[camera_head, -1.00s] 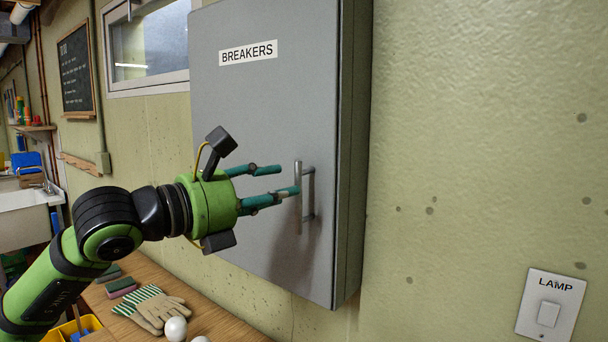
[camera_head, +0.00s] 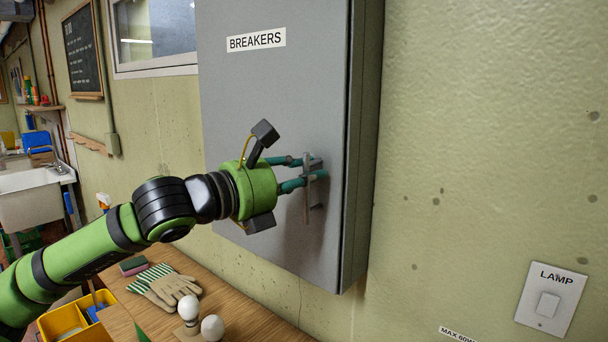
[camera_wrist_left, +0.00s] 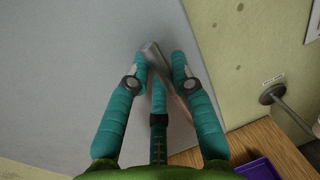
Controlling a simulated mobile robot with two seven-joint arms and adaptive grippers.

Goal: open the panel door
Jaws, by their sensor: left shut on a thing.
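The grey panel door (camera_head: 265,105) labelled BREAKERS fills the middle of the head view and looks closed against its box. Its upright metal bar handle (camera_head: 307,205) is near the door's right edge. My left gripper (camera_head: 317,168) is at the handle, its teal fingers shut on the upper part of the bar. In the left wrist view the handle (camera_wrist_left: 152,52) shows between the fingertips of the gripper (camera_wrist_left: 160,75), with the grey door (camera_wrist_left: 70,75) behind. My right gripper is not in view.
Below the panel is a wooden bench with work gloves (camera_head: 168,286), two white bulbs (camera_head: 212,327) and a yellow bin (camera_head: 66,322). A LAMP switch (camera_head: 548,305) is on the wall at right. A window (camera_head: 153,32) is left of the panel.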

